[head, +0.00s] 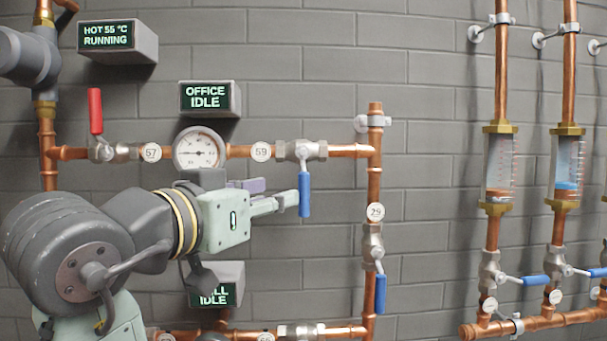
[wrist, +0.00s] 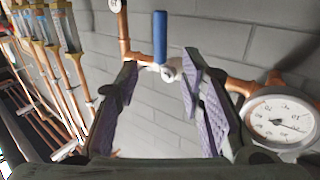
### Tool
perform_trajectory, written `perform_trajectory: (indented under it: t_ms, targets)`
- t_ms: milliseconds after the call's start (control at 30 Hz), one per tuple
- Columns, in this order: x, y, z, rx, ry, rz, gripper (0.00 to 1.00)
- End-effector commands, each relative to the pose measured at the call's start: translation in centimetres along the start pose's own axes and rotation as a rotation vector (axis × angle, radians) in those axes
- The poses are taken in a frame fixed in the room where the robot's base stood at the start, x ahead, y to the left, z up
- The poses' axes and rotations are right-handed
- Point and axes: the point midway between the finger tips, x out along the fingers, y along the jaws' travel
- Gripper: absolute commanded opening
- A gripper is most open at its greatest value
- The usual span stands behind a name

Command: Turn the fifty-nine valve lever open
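The fifty-nine valve (head: 302,150) is a silver body on the upper copper pipe, right of the round "59" tag (head: 261,151). Its blue lever (head: 304,195) hangs straight down, across the pipe. In the wrist view, which is upside down, the blue lever (wrist: 160,38) points up beyond the fingertips, in the gap between them. My gripper (head: 275,196) is left of the lever in the head view, its fingers pointing at it. In the wrist view my gripper (wrist: 158,78) is open and empty, with purple pads far apart. I cannot tell whether a fingertip touches the lever.
A pressure gauge (head: 199,150) sits left of the tag, above my gripper. Valve 57's red lever (head: 95,111) points up. Valve 29's blue lever (head: 381,293) hangs lower right. Glass flow meters (head: 499,168) stand at right.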

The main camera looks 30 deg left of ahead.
Motion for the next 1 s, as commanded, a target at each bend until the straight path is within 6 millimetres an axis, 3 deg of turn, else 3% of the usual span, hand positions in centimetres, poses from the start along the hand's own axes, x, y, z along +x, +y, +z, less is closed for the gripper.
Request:
perform_trajectory:
  t_ms: [300,500,700,1000]
  targets:
    - [5.9,0.0,-0.2,-0.003,0.000,0.003,0.36]
    - [8.8,0.0,-0.2,-0.002,0.002,0.000,0.36]
    - [10.0,-0.1,0.0,-0.001,0.004,-0.001,0.36]
    - [10.0,-0.1,0.0,-0.001,0.004,-0.001,0.32]
